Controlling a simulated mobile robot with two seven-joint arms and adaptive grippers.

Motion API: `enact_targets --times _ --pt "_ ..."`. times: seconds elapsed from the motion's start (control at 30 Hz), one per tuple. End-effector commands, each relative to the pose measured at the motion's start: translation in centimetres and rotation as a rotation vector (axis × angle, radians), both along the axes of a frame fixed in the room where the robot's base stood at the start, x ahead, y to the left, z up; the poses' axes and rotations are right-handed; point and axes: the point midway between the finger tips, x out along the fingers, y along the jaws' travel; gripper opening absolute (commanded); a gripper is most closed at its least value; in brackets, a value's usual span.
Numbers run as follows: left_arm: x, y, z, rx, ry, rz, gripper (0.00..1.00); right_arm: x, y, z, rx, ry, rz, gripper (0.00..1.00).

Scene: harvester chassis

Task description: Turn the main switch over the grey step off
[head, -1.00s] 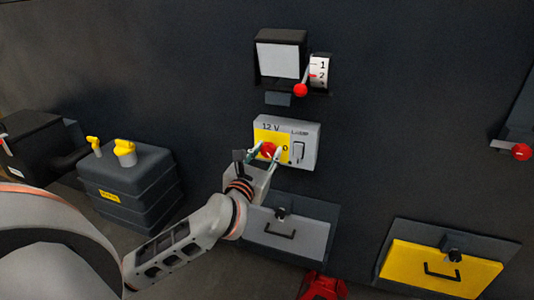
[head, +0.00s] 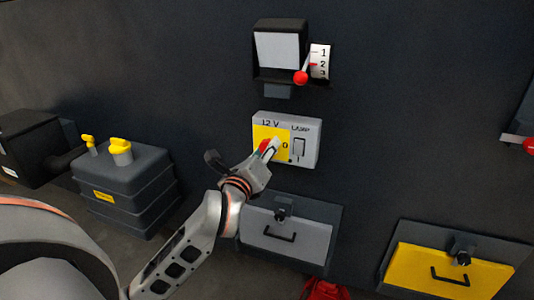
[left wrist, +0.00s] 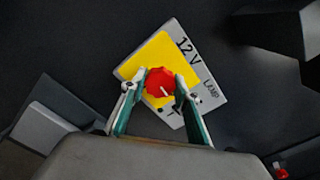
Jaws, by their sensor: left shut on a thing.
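The main switch is a red knob (left wrist: 160,82) on a yellow plate (left wrist: 133,66) of the light grey "12 V" box (head: 309,148). In the head view the knob (head: 265,146) is partly hidden by my fingers. The box sits on the dark wall above the grey step (head: 310,240). My left gripper (head: 271,147) is shut on the knob; in the left wrist view its two fingers (left wrist: 158,94) lie on either side of it. A small white mark on the knob points toward the lower right there. My right gripper is not in view.
A "LAMP" rocker (head: 299,147) is on the same box, right of the knob. Above is a red-tipped lever (head: 301,78) beside a 1-2-3 scale (head: 320,62). A yellow step (head: 415,270) is lower right.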

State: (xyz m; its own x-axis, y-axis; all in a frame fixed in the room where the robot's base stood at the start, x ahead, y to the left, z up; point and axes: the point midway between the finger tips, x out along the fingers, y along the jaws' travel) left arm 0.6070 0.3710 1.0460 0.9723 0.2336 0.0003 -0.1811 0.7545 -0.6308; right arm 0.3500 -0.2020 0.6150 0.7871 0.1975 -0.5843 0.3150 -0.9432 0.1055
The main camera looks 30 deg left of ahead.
Motion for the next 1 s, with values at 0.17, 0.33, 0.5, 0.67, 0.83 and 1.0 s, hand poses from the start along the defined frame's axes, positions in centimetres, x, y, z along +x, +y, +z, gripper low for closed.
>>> enact_targets --times 0.17,0.33,0.5,0.67,0.83,1.0 --pt "0.02 -0.01 -0.11 -0.071 -0.017 0.000 0.09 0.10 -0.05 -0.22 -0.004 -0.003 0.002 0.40" --pt "0.02 0.00 -0.04 -0.106 -0.025 0.000 0.09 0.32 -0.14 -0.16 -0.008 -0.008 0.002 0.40" --pt "0.01 0.01 0.01 -0.117 -0.028 0.000 0.09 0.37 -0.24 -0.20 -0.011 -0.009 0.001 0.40" --pt "0.01 0.01 0.04 -0.118 -0.028 0.000 0.09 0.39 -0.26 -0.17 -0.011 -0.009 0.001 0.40" --pt "0.01 0.01 0.04 -0.117 -0.028 0.000 0.38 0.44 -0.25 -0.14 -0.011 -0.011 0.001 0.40" --pt "0.01 0.01 0.04 -0.116 -0.028 0.000 0.47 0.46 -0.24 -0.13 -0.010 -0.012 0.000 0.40"
